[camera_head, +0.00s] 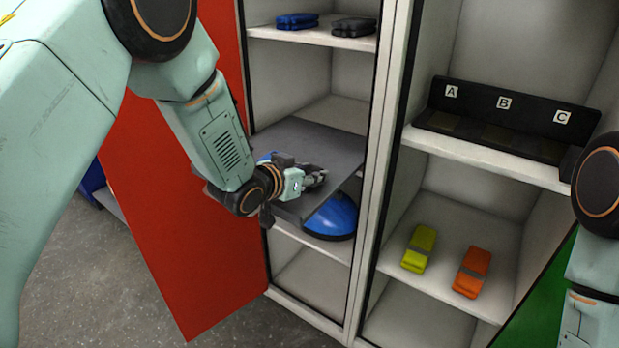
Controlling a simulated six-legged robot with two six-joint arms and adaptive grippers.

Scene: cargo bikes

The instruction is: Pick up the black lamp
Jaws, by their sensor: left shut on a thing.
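My left gripper (316,179) is in front of the left cabinet column, over a flat grey panel (330,150) at mid height. It is shut on a small dark thing at its fingertips. The fingers and that thing blend together, so I cannot tell for sure whether it is the black lamp. A black object (354,27) lies on the upper shelf beside a blue one (297,20), both apart from my gripper. My right arm shows at the right edge, but its gripper is out of view.
A blue rounded object (332,216) sits under the grey panel. A black holder marked A, B, C (500,128) stands on the right column's shelf. Yellow (419,248) and orange (471,272) items lie below. A red door (180,200) stands open at the left.

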